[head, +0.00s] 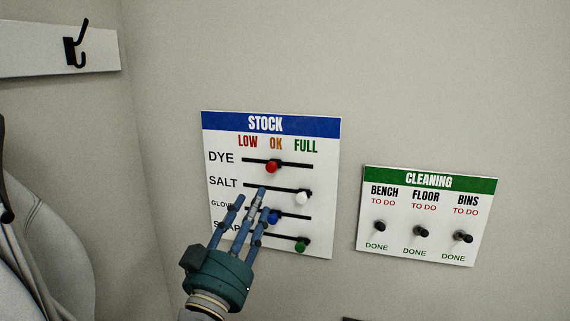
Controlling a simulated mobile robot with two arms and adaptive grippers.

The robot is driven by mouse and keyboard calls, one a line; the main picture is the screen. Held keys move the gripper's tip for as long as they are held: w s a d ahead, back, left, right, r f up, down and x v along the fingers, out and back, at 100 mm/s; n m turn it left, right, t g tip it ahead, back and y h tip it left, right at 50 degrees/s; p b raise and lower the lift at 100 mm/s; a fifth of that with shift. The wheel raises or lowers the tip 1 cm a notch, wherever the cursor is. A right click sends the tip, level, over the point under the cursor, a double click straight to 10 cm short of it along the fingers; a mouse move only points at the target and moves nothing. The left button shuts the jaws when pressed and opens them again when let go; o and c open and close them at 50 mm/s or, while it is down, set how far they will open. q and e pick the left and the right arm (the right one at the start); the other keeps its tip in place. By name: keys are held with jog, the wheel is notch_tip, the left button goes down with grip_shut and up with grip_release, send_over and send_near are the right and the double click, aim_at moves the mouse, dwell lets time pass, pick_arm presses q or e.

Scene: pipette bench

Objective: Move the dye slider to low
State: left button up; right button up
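The white STOCK board (325,215) with a blue header hangs on the wall. The dye slider's red knob (271,167) sits on the top track, near the middle under OK, slightly left of centre. LOW is at the track's left end. My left gripper (254,199) is in front of the board's lower left, below the red knob and apart from it. Its blue fingers are spread and hold nothing visible. They cover part of the GLOVES and SOAP rows. My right gripper is not in view.
The salt slider's white knob (302,197) and the soap slider's green knob (301,246) are toward FULL. The blue knob (273,217) is close beside my fingers. A CLEANING board (400,243) hangs to the right. A coat (45,250) and hook rail (100,50) are left.

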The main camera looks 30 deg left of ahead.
aim_at(270, 168)
pick_arm(q)
jog(key=p+x, duration=0.4)
jog(key=x, duration=0.5)
jog(key=shift+w+r, duration=0.3)
jog(key=shift+r, duration=0.05)
jog(key=shift+c, duration=0.3)
grip_shut()
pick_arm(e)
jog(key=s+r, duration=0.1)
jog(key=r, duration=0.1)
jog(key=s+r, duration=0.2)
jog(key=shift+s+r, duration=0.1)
pick_arm(q)
jog(key=shift+a, duration=0.1)
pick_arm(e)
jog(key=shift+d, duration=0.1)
